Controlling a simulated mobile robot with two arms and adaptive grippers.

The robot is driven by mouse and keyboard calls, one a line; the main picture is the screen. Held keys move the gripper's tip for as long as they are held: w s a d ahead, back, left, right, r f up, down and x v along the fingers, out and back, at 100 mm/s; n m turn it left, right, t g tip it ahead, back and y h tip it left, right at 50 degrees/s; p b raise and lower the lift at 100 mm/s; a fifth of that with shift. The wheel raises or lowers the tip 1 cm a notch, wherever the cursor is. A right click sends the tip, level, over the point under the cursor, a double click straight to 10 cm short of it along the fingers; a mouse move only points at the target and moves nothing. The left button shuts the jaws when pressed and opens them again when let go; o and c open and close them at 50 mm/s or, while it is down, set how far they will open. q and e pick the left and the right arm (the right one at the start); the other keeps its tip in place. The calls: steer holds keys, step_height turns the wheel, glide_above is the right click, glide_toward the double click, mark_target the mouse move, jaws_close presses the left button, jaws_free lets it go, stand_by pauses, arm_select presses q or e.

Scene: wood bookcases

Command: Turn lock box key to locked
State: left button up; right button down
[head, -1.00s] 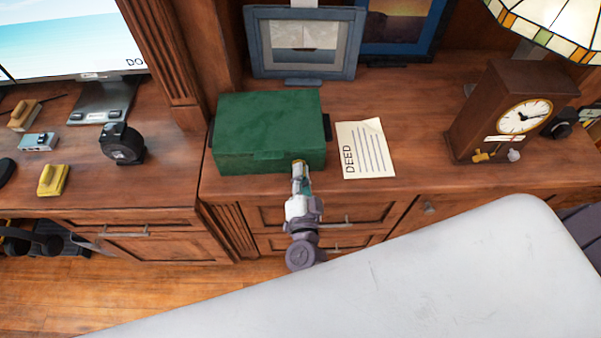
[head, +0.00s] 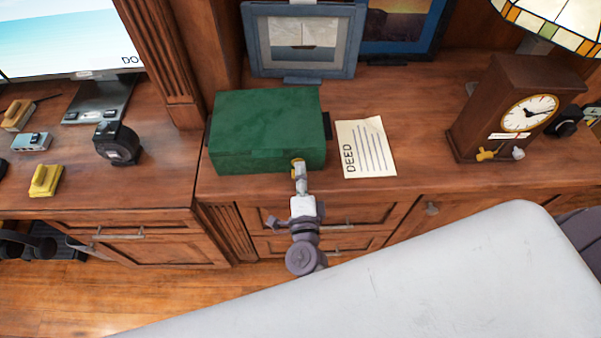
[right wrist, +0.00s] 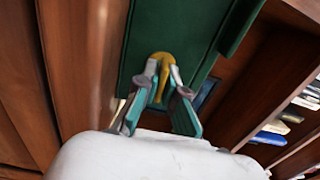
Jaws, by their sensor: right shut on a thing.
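The green lock box (head: 268,122) sits closed on the wooden desk, near its front edge. The yellow key (head: 297,161) is at the box's front face, toward its right end. It shows larger in the right wrist view (right wrist: 161,68), upright against the green face. My right gripper (head: 298,168) reaches the box from the front. In the right wrist view its fingertips (right wrist: 162,80) are closed around the key, one on each side. The keyhole is hidden behind the key and fingers. My left gripper is not in view.
A paper deed (head: 365,148) lies right of the box. A wooden clock (head: 508,108) stands farther right, and a picture frame (head: 302,42) stands behind. Drawers are below the desk edge.

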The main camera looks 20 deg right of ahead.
steer(key=shift+f, duration=0.1)
stand_by(0.5)
steer(key=c, duration=1.3)
jaws_free()
steer(key=v, duration=1.2)
